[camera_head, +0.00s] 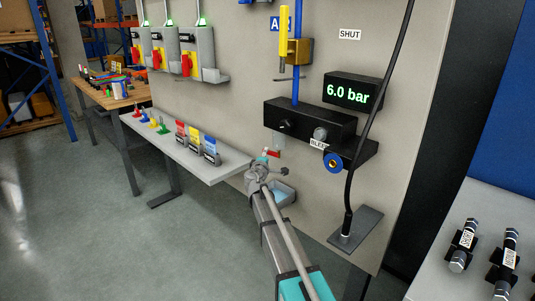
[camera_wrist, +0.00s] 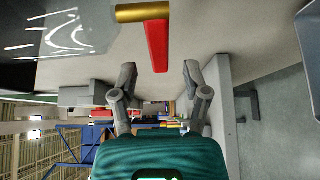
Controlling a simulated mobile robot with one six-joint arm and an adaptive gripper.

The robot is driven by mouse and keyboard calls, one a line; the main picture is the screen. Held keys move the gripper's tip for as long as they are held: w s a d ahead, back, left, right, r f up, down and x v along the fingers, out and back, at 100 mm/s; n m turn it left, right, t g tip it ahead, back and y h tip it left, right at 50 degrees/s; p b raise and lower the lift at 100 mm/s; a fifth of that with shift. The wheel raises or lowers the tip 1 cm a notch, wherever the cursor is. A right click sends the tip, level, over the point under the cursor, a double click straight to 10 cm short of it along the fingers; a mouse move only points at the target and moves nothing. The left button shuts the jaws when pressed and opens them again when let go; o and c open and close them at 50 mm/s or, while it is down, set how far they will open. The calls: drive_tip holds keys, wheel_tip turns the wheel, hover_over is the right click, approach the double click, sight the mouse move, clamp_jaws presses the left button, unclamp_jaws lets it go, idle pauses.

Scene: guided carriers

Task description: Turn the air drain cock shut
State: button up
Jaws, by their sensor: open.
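The drain cock shows in the wrist view as a brass body (camera_wrist: 143,12) with a red lever (camera_wrist: 157,46). The lever hangs between my gripper's (camera_wrist: 159,70) two fingertips in that picture, with a gap on each side. My gripper is open and holds nothing. In the head view the red lever (camera_head: 273,154) is a small patch below the black air unit (camera_head: 308,120). My gripper (camera_head: 257,172) is just in front of it and hides part of the cock. I cannot tell how far the fingers reach around the lever in depth.
A grey shelf (camera_head: 185,150) with coloured tags and small items runs left. The display (camera_head: 351,92) reads 6.0 bar. A black hose hangs at right.

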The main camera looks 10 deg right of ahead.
drive_tip(key=shift+x, duration=1.75)
clamp_jaws()
